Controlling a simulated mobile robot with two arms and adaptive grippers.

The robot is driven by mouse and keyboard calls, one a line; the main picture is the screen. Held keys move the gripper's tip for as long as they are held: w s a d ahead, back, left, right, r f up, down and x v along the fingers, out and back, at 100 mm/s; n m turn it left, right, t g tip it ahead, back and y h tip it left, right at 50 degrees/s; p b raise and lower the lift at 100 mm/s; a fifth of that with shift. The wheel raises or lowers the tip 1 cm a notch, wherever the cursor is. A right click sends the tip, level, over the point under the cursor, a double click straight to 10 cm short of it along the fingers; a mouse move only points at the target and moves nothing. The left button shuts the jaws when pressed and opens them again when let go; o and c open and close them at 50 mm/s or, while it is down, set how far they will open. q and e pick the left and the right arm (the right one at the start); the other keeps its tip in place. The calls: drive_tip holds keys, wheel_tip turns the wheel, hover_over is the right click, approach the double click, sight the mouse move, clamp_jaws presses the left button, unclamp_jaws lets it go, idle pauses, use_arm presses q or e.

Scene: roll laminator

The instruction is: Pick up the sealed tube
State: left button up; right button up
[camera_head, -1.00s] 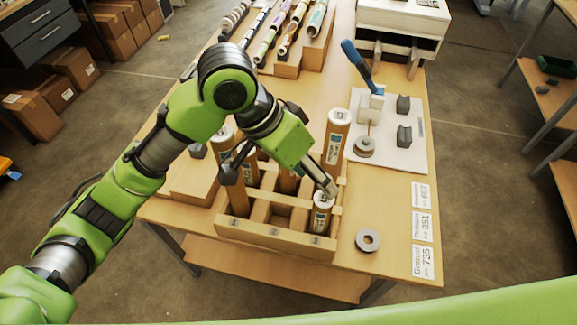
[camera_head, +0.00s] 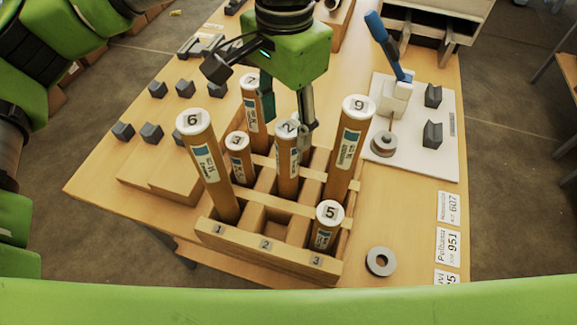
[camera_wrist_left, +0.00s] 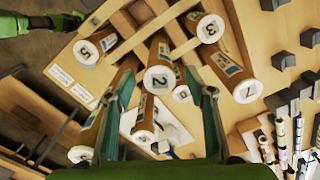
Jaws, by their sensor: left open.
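Several brown tubes with numbered white caps stand in a wooden rack (camera_head: 270,255). I cannot tell by look which is the sealed one. The tube that seems marked 2 (camera_head: 288,165) stands in a middle cell; its cap also shows in the left wrist view (camera_wrist_left: 160,80). My left gripper (camera_head: 287,136) points down over it, open, with one finger on each side of its top in the picture. Contact cannot be told. In the left wrist view, the gripper's fingers (camera_wrist_left: 166,95) frame that cap. My right gripper does not show.
Tall tubes 6 (camera_head: 205,160) and 9 (camera_head: 348,145) and short tube 5 (camera_head: 325,235) stand close around. A grey ring (camera_head: 381,261) lies right of the rack. A white board (camera_head: 415,150) with a blue-handled tool (camera_head: 385,45) is behind right. Grey blocks (camera_head: 151,132) lie left.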

sight(286, 127)
use_arm(q)
wheel_tip(286, 127, down, 3)
drive_tip(key=shift+w+f, duration=0.1)
drive_tip(key=shift+w+d+f+p, duration=0.1)
drive_tip(key=shift+f+p, duration=0.3)
drive_tip(key=shift+f, duration=0.5)
wheel_tip(286, 127, down, 4)
drive_tip(key=shift+r+p, duration=0.2)
drive_tip(key=shift+p, duration=0.5)
drive_tip(key=shift+f, duration=0.5)
clamp_jaws()
drive_tip(key=shift+d+r, duration=0.1)
drive_tip(key=shift+r, duration=0.4)
wheel_tip(286, 127, up, 9)
drive_tip(key=shift+f+b, duration=0.1)
drive_tip(key=shift+b, duration=0.75)
drive_tip(key=shift+r, duration=0.35)
drive_tip(key=shift+r+p, duration=0.35)
drive_tip(key=shift+p, duration=0.5)
drive_tip(key=shift+f, duration=0.1)
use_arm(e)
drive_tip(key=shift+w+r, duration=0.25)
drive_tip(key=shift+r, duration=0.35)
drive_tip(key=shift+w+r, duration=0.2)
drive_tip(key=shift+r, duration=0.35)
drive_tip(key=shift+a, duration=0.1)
